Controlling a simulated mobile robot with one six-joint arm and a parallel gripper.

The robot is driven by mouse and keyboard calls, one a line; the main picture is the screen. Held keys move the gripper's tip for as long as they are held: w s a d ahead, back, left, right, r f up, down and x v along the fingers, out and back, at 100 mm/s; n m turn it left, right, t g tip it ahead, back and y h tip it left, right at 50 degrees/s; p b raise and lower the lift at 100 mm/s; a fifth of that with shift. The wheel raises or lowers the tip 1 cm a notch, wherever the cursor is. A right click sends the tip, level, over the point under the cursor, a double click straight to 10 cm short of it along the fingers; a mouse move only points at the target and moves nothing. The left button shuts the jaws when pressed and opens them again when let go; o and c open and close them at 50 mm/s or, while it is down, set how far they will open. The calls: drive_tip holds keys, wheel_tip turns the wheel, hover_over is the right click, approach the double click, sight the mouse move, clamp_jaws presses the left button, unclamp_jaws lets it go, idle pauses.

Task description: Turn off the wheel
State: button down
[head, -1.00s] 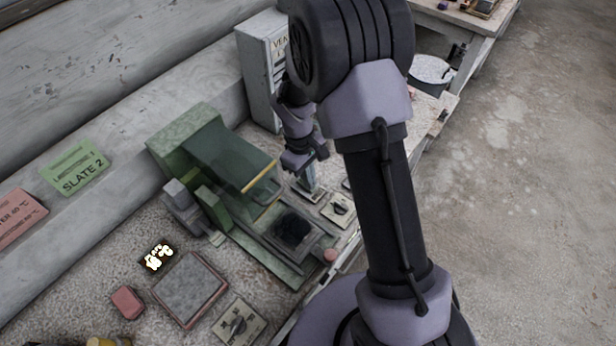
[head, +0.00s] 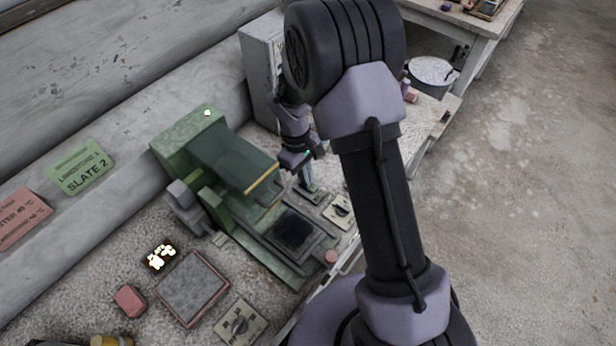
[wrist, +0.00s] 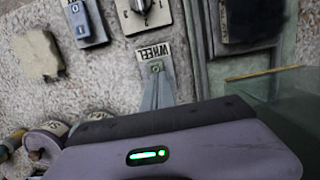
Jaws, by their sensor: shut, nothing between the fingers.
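The green machine (head: 185,137) stands on the bench left of my arm, with a dark square patch (head: 293,231) in its lower bed. My gripper (head: 309,187) is shut and empty, pointing down beside the machine's right side. In the wrist view its fingertips (wrist: 157,76) are at the WHEEL plate and cover part of it; I cannot tell whether they touch.
A rotary-knob plate (head: 341,211) lies right of the gripper, and a red button (head: 331,256) is at the machine's front. In the wrist view a blue-grey switch (wrist: 85,22) and a beige block (wrist: 38,55) lie left. A grey cabinet (head: 258,62) stands behind the arm.

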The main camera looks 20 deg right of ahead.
wheel_tip(320, 180, up, 14)
drive_tip(key=w+a+p, duration=0.1)
drive_tip(key=p, duration=0.4)
drive_tip(key=shift+w+f, duration=0.2)
drive_tip(key=shift+w, duration=0.15)
drive_tip(key=shift+a, duration=0.1)
drive_tip(key=f+b, duration=0.4)
drive_tip(key=s+d+f+b, duration=0.1)
drive_tip(key=f+b, duration=0.3)
drive_tip(key=f, duration=0.1)
drive_tip(key=s+d+f+b, duration=0.1)
drive_tip(key=f+b, duration=0.3)
drive_tip(key=shift+s+d+f+b, duration=0.15)
drive_tip(key=shift+s+f+b, duration=0.1)
drive_tip(key=shift+b, duration=0.05)
